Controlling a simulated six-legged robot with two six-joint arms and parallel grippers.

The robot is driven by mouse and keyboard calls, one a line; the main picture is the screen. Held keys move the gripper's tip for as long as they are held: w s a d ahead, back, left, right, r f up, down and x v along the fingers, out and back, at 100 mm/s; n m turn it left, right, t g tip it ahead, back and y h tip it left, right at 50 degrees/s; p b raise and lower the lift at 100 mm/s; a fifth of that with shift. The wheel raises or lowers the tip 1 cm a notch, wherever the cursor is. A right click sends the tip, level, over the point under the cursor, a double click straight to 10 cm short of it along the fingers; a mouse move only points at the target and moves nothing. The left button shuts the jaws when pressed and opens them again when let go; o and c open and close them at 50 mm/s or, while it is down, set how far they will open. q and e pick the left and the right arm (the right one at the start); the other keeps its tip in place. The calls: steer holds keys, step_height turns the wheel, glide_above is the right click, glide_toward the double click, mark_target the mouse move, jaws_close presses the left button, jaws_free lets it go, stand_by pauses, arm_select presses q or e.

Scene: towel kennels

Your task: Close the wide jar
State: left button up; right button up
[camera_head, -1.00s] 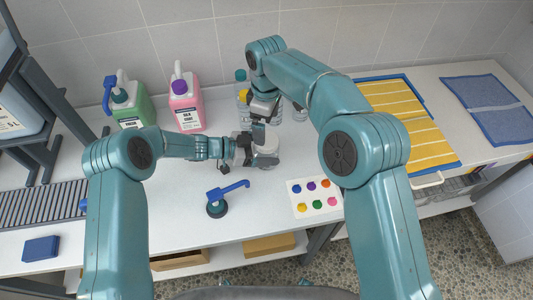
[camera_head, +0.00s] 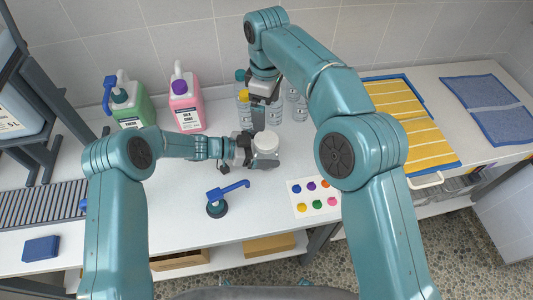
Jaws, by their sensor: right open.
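The wide jar (camera_head: 265,154) stands on the white counter with a white lid (camera_head: 265,140) on its top. I cannot tell whether the lid is tight. My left gripper (camera_head: 262,160) comes in from the left, low at the jar, and is shut on its body. My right gripper (camera_head: 258,118) is open and empty, pointing down above and just behind the lid, apart from it. Its fingertips are small in the picture.
Clear bottles (camera_head: 300,108) stand behind my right gripper. A green jug (camera_head: 132,105) and a pink jug (camera_head: 186,108) stand at the back left. A blue-handled pump (camera_head: 217,207) and a card of coloured dots (camera_head: 315,195) lie in front. The counter front is otherwise clear.

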arm_select(q)
steer(key=b+v, duration=0.2)
steer(key=v, duration=1.4)
steer(key=shift+b, duration=0.3)
steer(key=shift+a, duration=0.15)
steer(key=shift+s, duration=0.15)
